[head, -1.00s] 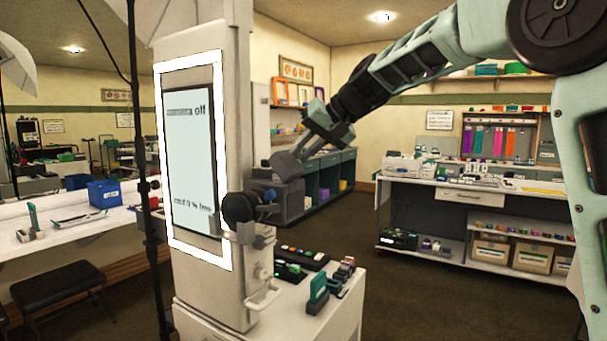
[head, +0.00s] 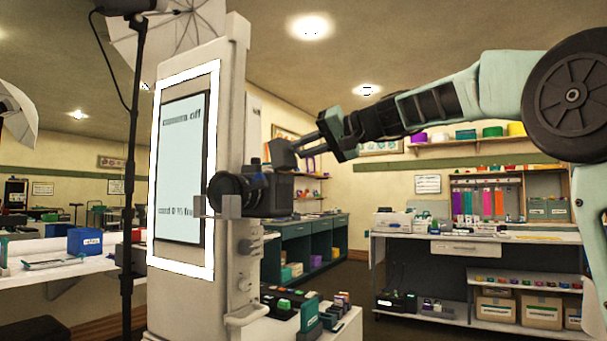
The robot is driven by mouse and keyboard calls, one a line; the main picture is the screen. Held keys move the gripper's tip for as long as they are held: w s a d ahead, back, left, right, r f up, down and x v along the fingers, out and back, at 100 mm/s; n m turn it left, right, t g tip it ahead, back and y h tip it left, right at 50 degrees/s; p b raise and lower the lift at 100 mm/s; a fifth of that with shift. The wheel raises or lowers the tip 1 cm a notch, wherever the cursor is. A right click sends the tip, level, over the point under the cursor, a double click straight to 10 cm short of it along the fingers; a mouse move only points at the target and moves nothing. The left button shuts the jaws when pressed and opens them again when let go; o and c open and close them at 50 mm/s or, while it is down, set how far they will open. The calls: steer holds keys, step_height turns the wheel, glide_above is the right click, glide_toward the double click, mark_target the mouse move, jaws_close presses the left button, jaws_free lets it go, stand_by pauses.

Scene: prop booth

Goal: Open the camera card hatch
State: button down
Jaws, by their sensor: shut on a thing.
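The black camera (head: 238,192) is mounted on the side of the tall white booth column, lens toward the left. Its dark body (head: 280,195) extends to the right. A dark grey flap (head: 281,153), which looks like the card hatch, stands at the top of the body. My gripper (head: 298,146) comes from the right with its fingers shut on this flap. The fingertips and the exact grip are small and partly hidden. I cannot tell how far the flap is swung from the body. The lit screen (head: 182,165) on the column reads "camera off" above a blurred card line.
A small white table (head: 335,328) below the camera holds dark trays and upright cards (head: 308,312). A black light stand (head: 130,150) with an umbrella stands left of the column. A white workbench (head: 470,240) is at the right. Open floor lies between.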

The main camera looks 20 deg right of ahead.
mark_target(293, 158)
steer(key=shift+s+d+f+t+y+b, duration=0.2)
steer(key=shift+f+t+y+b, duration=0.35)
steer(key=shift+b, duration=2.2)
steer(key=shift+s+d+f+t+y+b, duration=0.25)
steer(key=shift+f+t+b, duration=0.45)
steer(key=shift+b, duration=2)
steer(key=shift+s+d+f+t+y+b, duration=0.15)
steer(key=shift+f+t+y+b, duration=0.5)
steer(key=shift+b, duration=2.1)
steer(key=t+b, duration=0.1)
steer(key=b, duration=0.3)
steer(key=shift+s+f+y+b, duration=0.1)
steer(key=shift+f+y+b, duration=0.15)
steer(key=shift+f+b, duration=0.15)
steer(key=shift+b, duration=0.35)
steer(key=shift+r+t+y+b, duration=0.1)
steer(key=shift+t+y+b, duration=0.2)
steer(key=shift+b, duration=0.35)
steer(key=c, duration=1.3)
jaws_free()
steer(key=shift+c, duration=0.2)
steer(key=shift+s, duration=0.1)
steer(key=b+v, duration=0.2)
steer(key=v, duration=1.5)
steer(key=shift+s, duration=0.15)
